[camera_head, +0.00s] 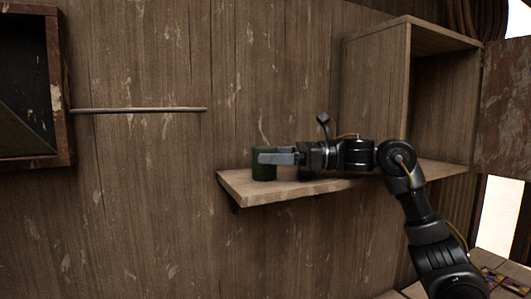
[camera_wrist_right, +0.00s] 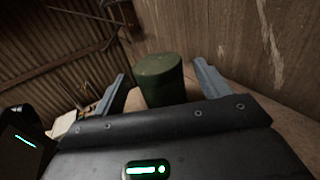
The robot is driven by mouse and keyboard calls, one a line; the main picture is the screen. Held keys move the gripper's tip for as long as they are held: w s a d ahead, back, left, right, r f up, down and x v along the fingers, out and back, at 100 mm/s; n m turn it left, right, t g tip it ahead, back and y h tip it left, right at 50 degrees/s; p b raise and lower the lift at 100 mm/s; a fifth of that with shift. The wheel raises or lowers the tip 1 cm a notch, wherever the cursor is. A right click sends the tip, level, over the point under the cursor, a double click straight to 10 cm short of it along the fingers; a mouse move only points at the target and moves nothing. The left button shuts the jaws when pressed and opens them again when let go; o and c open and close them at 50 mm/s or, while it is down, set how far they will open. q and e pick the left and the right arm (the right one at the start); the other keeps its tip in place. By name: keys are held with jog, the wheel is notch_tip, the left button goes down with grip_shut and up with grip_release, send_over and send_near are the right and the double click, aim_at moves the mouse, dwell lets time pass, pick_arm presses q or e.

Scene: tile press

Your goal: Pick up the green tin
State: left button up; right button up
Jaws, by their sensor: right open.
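The green tin (camera_head: 262,161) stands upright on the left part of a wooden wall shelf in the head view. My right gripper (camera_head: 262,157) reaches in from the right at the tin's height, with a finger overlapping the tin in that view. In the right wrist view the green tin (camera_wrist_right: 161,80) stands between the two open fingers of my right gripper (camera_wrist_right: 163,85), with a gap visible on each side. The tin's lower part is hidden behind the gripper body there. My left gripper is not in view.
The wooden shelf (camera_head: 245,193) is fixed to a plank wall (camera_head: 150,200). An open wooden box (camera_head: 375,85) stands at the shelf's right end. A thin rod (camera_head: 140,110) and a framed dark opening (camera_head: 62,80) are at the left.

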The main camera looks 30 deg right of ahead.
jog(key=shift+w+a+r, duration=0.15)
jog(key=shift+w+a, duration=0.2)
jog(key=shift+a, duration=0.3)
jog(key=shift+w+a+f, duration=0.2)
jog(key=shift+a, duration=0.1)
jog(key=shift+s+d, duration=0.1)
jog(key=shift+d, duration=0.1)
jog(key=shift+c, duration=1.5)
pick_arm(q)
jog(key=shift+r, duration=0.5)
pick_arm(e)
jog(key=c, duration=0.9)
jog(key=shift+r, duration=0.2)
